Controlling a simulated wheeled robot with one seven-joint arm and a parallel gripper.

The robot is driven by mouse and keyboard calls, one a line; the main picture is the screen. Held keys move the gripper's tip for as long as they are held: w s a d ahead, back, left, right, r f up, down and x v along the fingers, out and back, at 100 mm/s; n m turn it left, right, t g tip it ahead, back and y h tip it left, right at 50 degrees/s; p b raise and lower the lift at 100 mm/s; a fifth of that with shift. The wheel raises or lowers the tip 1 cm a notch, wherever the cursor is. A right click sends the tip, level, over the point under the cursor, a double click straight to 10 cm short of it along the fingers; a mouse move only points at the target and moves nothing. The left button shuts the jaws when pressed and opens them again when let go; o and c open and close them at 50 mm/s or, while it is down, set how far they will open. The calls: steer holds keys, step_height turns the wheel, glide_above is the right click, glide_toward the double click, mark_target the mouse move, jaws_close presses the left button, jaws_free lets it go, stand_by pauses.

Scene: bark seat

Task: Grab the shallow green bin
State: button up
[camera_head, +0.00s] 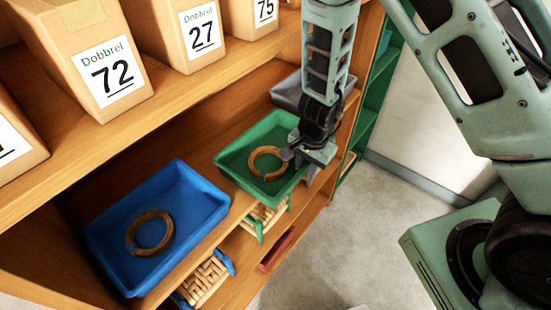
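The shallow green bin (237,160) sits on the wooden shelf, with a brown ring (262,156) lying inside it. My gripper (296,156) is at the bin's right side, and its tips overlap the right rim in the picture. The gripper's dark and pale green parts hide some of that rim. I cannot tell whether the fingers are around the rim, touching it or just above it, nor whether they are open or shut.
A blue tray (200,205) holding another brown ring (149,232) stands to the left on the same shelf. A grey bin (290,91) is behind the green one. Boxes labelled Dobbrel (85,60) line the upper shelf. Woven baskets (205,279) sit below. Grey floor (340,240) is clear at right.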

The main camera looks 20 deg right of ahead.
steer(key=shift+c, duration=0.3)
jaws_close()
